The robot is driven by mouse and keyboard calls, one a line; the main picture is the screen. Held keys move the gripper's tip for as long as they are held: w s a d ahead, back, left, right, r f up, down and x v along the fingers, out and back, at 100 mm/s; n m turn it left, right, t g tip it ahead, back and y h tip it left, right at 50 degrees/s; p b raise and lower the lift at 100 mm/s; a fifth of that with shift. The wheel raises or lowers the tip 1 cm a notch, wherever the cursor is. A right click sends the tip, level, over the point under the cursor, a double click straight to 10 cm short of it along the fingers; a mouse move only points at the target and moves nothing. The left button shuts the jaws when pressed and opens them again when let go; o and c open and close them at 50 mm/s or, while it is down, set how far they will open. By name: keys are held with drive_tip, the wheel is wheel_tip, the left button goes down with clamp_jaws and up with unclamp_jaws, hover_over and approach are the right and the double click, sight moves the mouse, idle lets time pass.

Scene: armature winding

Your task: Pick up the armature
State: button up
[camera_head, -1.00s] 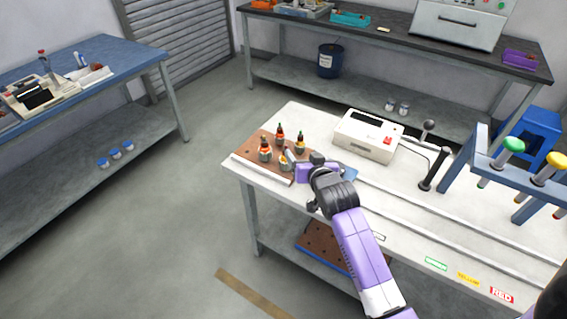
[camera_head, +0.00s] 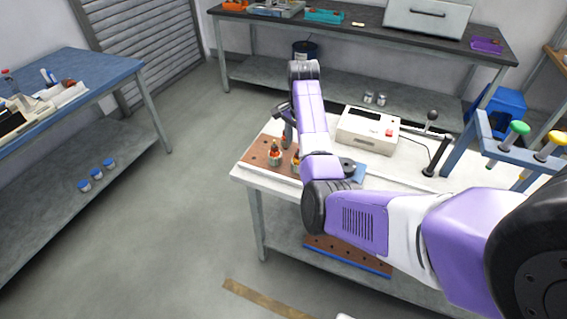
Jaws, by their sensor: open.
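Armatures with orange windings and dark tops stand upright on a brown board (camera_head: 257,153) at the left end of the white workbench. One armature (camera_head: 274,156) is in clear view near the front. Another (camera_head: 286,141) stands behind it, and a third (camera_head: 295,161) is partly covered by my arm. The board's right part is hidden behind my arm. My gripper (camera_head: 288,122) hangs from the raised wrist above the back of the board, close over the rear armature. It is open, but its fingertips are small and partly hidden. I cannot tell whether they surround an armature.
A white machine (camera_head: 367,131) with a red button stands on the bench, right of my arm. Further right are a black lever handle (camera_head: 436,155) and a blue rack (camera_head: 482,136) with green and yellow handled tools. A blue pad (camera_head: 356,171) lies near the machine.

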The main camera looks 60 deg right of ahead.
drive_tip(key=shift+a+r, duration=0.25)
drive_tip(key=shift+a+f+y, duration=0.1)
drive_tip(key=shift+a+y, duration=0.05)
drive_tip(key=shift+y, duration=0.15)
drive_tip(key=f, duration=0.2)
drive_tip(key=f+p, duration=0.1)
drive_tip(key=f, duration=0.4)
drive_tip(key=shift+s+a+f+p, duration=0.2)
drive_tip(key=shift+s+p, duration=0.1)
drive_tip(key=shift+p, duration=0.1)
drive_tip(key=shift+c, duration=0.2)
clamp_jaws()
